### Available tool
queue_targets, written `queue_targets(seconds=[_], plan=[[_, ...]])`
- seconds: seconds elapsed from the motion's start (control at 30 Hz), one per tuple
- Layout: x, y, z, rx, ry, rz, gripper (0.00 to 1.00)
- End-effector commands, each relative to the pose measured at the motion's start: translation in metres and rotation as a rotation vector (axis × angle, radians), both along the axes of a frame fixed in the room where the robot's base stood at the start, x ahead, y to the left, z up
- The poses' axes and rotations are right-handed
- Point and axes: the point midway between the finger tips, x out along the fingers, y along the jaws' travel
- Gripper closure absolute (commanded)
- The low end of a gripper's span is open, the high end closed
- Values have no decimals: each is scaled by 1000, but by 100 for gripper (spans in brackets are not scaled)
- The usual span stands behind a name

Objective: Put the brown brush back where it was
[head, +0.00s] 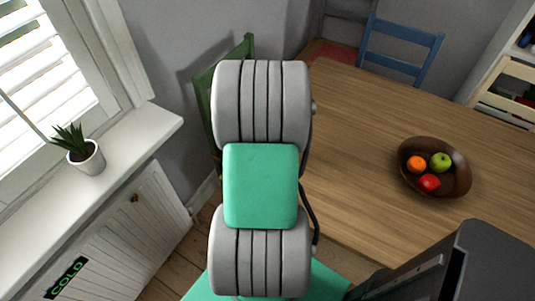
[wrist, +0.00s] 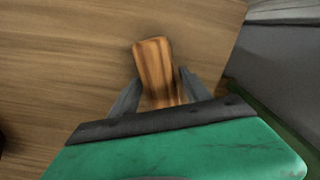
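The brown brush (wrist: 155,66) shows in the wrist view as a striped wooden block, its near end hidden behind the dark edge of my gripper's body. No bristles show. My gripper (wrist: 159,78) has one grey finger along each side of the brush, and both fingertips appear to press against it. Behind it is the wooden table top (wrist: 60,50); I cannot tell how far the brush is above it. In the head view my arm hides the gripper and the brush. The same table (head: 350,130) fills the right side there.
A dark bowl (head: 463,182) of fruit stands on the table at right. A blue chair (head: 400,48) is at the far side and a green chair (head: 202,95) behind my arm. A potted plant (head: 86,157) stands on the windowsill (head: 130,140). The table top between my arm and the bowl is clear.

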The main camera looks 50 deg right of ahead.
Motion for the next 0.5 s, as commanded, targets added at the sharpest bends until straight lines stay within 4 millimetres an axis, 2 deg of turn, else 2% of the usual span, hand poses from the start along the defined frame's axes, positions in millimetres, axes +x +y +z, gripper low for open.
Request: queue_targets(seconds=[0.1,0.33,0.43,0.5], plan=[[0,0,0,0,0,0,37],[0,0,3,0,0,0,37],[1,-1,12,-4,-2,0,37],[1,-2,26,-5,-4,0,37]])
